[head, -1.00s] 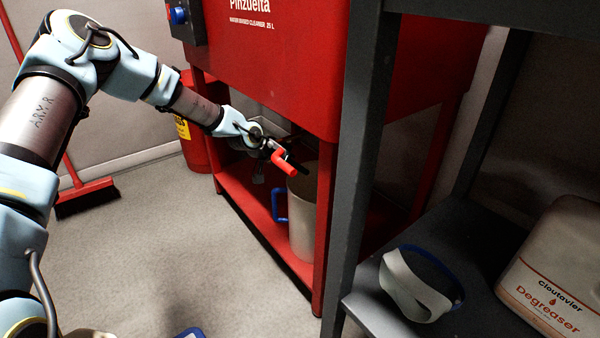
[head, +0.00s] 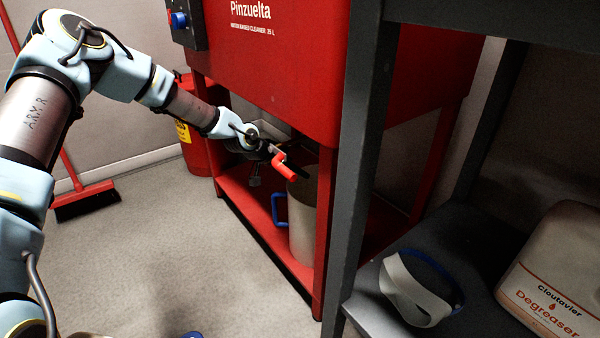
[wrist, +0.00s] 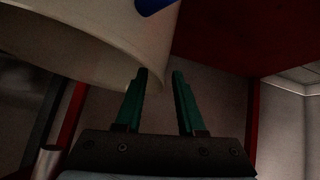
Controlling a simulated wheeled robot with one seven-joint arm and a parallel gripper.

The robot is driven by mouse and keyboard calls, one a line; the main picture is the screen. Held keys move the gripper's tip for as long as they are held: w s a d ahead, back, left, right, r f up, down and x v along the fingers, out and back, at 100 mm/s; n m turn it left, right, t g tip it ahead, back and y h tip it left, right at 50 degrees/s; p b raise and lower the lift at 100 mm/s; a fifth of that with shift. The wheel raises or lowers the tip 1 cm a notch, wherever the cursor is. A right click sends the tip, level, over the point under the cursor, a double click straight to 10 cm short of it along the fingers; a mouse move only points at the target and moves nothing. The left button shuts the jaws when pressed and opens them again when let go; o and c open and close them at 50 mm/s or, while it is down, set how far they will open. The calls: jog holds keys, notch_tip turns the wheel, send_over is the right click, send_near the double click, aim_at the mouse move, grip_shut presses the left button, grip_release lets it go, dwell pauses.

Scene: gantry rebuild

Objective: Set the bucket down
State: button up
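The bucket (head: 304,222) is a pale grey cylinder with a blue side handle (head: 279,209). It stands upright on the red lower shelf (head: 246,207) of the parts washer, partly behind the washer's front leg. My gripper (wrist: 159,74) is open, its two green fingers apart with nothing between them. In the wrist view the bucket's pale wall (wrist: 95,40) fills the upper left, beside and beyond the fingers, with a bit of blue at the top.
The red washer tank (head: 270,75) hangs low over the shelf. A grey rack post (head: 358,160) stands close on the right, with white-and-blue goggles (head: 412,290) and a degreaser jug (head: 555,275) on its shelf. A red broom (head: 86,200) leans at left.

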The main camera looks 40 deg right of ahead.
jog(key=p+v, duration=0.3)
jog(key=v, duration=0.7)
jog(key=shift+a+r, duration=0.25)
jog(key=shift+r, duration=0.05)
jog(key=shift+a, duration=0.1)
jog(key=w+a+r+n+t+y, duration=0.1)
jog(key=w+a+r+n+y, duration=0.15)
jog(key=a, duration=1.15)
jog(key=w+a+r+n+t+y, duration=0.1)
jog(key=a+n+y, duration=0.3)
jog(key=a, duration=0.9)
jog(key=s+a+r+n, duration=0.2)
jog(key=s+a+n, duration=0.1)
jog(key=a, duration=0.3)
jog(key=s+a+r+n+y, duration=0.1)
jog(key=s+a+r+n, duration=0.2)
jog(key=a, duration=0.4)
jog(key=s+a+r+n+y, duration=0.1)
jog(key=s+a+r+n, duration=0.2)
jog(key=a, duration=0.4)
jog(key=shift+a+t, duration=0.15)
jog(key=shift+t, duration=0.15)
jog(key=shift+r, duration=0.15)
